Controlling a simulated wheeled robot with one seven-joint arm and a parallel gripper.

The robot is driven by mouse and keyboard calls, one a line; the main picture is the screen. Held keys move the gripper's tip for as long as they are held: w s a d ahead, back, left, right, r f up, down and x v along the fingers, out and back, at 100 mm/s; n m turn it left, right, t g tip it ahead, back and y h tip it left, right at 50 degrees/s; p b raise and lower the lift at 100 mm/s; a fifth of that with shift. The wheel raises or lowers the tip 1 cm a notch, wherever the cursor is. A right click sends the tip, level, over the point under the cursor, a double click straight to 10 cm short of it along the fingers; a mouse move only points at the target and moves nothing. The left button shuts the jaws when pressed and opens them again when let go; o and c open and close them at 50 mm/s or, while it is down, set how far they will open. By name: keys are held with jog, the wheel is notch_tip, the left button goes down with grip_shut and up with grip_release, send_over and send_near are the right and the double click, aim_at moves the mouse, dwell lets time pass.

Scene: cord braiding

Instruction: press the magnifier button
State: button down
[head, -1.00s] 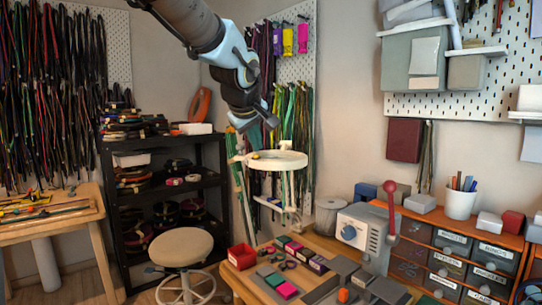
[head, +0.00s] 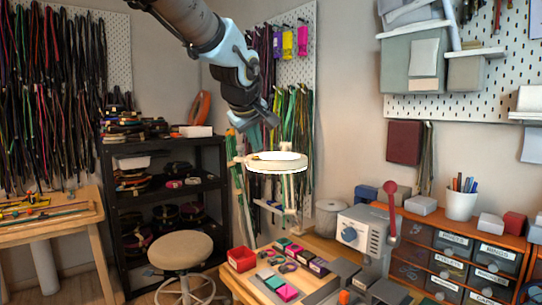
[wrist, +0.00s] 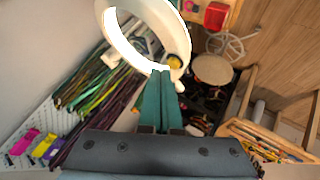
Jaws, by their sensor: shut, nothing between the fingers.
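The magnifier (head: 277,166) is a white ring lamp on a stand, in the middle of the head view. Its ring glows bright white; the lit ring also shows at the top of the wrist view (wrist: 181,35). The yellow button (wrist: 174,62) sits on the ring's near edge in the wrist view. My gripper (wrist: 160,74) has teal fingers pressed together, with nothing between them. Its tips are right beside the button in that picture; I cannot tell whether they touch it. In the head view my gripper (head: 256,145) points down just above the ring's left part, and the button is not clearly visible.
A table below holds a red bin (head: 241,259), small coloured boxes and a grey machine with a red-knobbed lever (head: 391,188). A round stool (head: 181,251) and black shelf (head: 165,143) stand left. Cords hang on the pegboard (head: 303,50) behind the lamp.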

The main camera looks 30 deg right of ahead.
notch_tip(320, 180, up, 6)
jog(key=p, duration=0.3)
dwell(0.4)
dwell(0.3)
jog(key=w+a+f+m+g+y, duration=0.15)
jog(key=a+f+y, duration=0.25)
jog(key=a+f, duration=1.35)
jog(key=s+a+f+g, duration=0.1)
jog(key=s+a+f, duration=0.2)
jog(key=a, duration=0.3)
jog(key=s+a+f+m+g+y, duration=0.1)
jog(key=s+a+f+g, duration=0.1)
jog(key=s+a+f, duration=0.2)
jog(key=s+a+f+g, duration=0.1)
jog(key=s+a+f, duration=0.3)
jog(key=a, duration=0.4)
jog(key=shift+s+a+f, duration=0.15)
jog(key=shift+a+f, duration=0.2)
